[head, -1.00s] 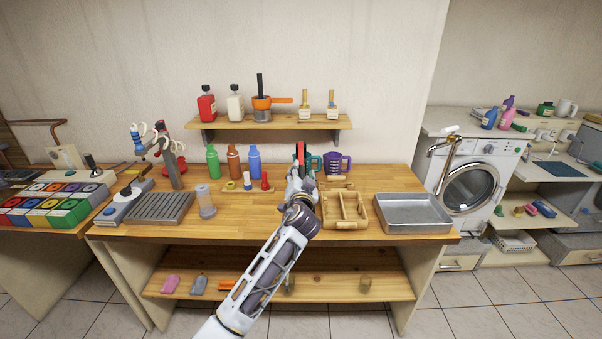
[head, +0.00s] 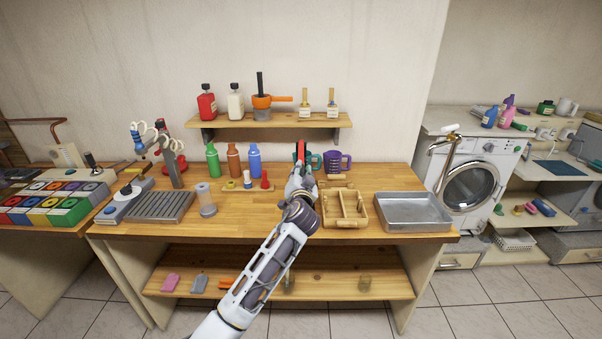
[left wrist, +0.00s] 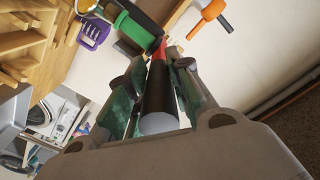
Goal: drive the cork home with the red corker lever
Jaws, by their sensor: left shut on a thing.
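The red lever (head: 300,148) of the corker shows as a small red part just above my left gripper (head: 299,176), near the back of the wooden bench. In the left wrist view, the lever's black handle (left wrist: 158,98) lies between the two fingers of my left gripper (left wrist: 162,78), which is shut on it. The red part (left wrist: 158,49) runs on from the handle toward a green cylinder (left wrist: 134,30). My gripper and arm hide most of the corker in the head view. I cannot make out the cork. My right gripper is not in view.
A divided wooden tray (head: 345,222) and a metal tray (head: 413,213) lie to the right. Several bottles, including a blue one (head: 255,161), stand left. A shelf (head: 285,123) hangs above.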

